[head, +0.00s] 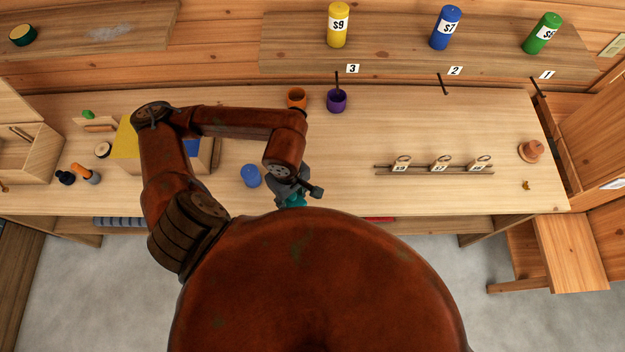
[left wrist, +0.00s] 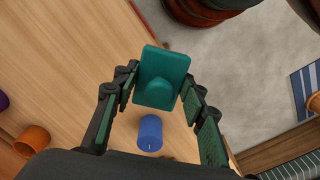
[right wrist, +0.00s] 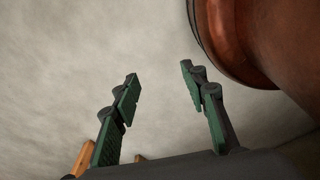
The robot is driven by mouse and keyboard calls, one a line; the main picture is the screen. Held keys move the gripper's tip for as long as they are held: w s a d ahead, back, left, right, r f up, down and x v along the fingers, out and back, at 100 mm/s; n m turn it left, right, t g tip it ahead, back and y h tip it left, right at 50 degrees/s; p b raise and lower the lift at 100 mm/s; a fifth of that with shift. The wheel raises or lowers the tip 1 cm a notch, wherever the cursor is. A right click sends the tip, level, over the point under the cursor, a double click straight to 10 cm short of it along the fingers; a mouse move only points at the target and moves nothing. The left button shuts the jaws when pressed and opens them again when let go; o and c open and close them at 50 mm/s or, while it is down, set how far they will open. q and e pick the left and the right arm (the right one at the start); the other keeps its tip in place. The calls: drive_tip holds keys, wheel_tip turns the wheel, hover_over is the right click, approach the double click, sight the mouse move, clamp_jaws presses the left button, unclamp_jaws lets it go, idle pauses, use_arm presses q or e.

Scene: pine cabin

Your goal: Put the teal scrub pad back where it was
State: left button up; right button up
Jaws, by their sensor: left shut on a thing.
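The teal scrub pad (left wrist: 163,62) is a flat rectangle with a round knob. My left gripper (left wrist: 160,84) is shut on it, with a finger at each side. In the head view a bit of the teal pad (head: 291,201) shows below my left gripper (head: 291,187), near the front edge of the workbench (head: 460,120). My own body hides part of this area. My right gripper (right wrist: 160,74) shows only in the right wrist view. It is open and empty, with pale floor behind it.
A blue cup (head: 251,176) stands just left of my left gripper. An orange cup (head: 297,98) and a purple cup (head: 337,101) stand behind. A tag rack (head: 435,171) is on the right. Bench room is clear between the purple cup and the rack.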

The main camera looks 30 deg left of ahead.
use_arm(q)
drive_tip(key=shift+s+n, duration=0.25)
drive_tip(key=shift+n, duration=0.05)
drive_tip(key=shift+f+b, duration=0.2)
drive_tip(key=shift+b, duration=0.2)
drive_tip(key=w+f+b, duration=0.1)
drive_tip(key=w+b, duration=0.1)
drive_tip(key=b, duration=0.3)
drive_tip(key=shift+w+a+f, duration=0.1)
drive_tip(key=shift+f, duration=0.1)
drive_tip(key=w+f, duration=0.2)
drive_tip(key=w, duration=0.5)
hover_over(313, 182)
drive_tip(key=s, duration=0.1)
drive_tip(key=f, duration=0.4)
drive_tip(key=shift+s+f, duration=0.2)
drive_tip(key=shift+f, duration=0.05)
drive_tip(key=shift+w+f, duration=0.45)
drive_tip(key=shift+f, duration=0.05)
drive_tip(key=f, duration=0.2)
drive_tip(key=f+p, duration=0.1)
drive_tip(key=shift+w+a+f, duration=0.1)
drive_tip(key=shift+w+f, duration=0.2)
drive_tip(key=shift+f, duration=0.05)
use_arm(e)
drive_tip(key=f, duration=0.1)
drive_tip(key=s+f, duration=0.1)
drive_tip(key=f, duration=0.1)
drive_tip(key=s+f, duration=0.1)
drive_tip(key=f, duration=0.1)
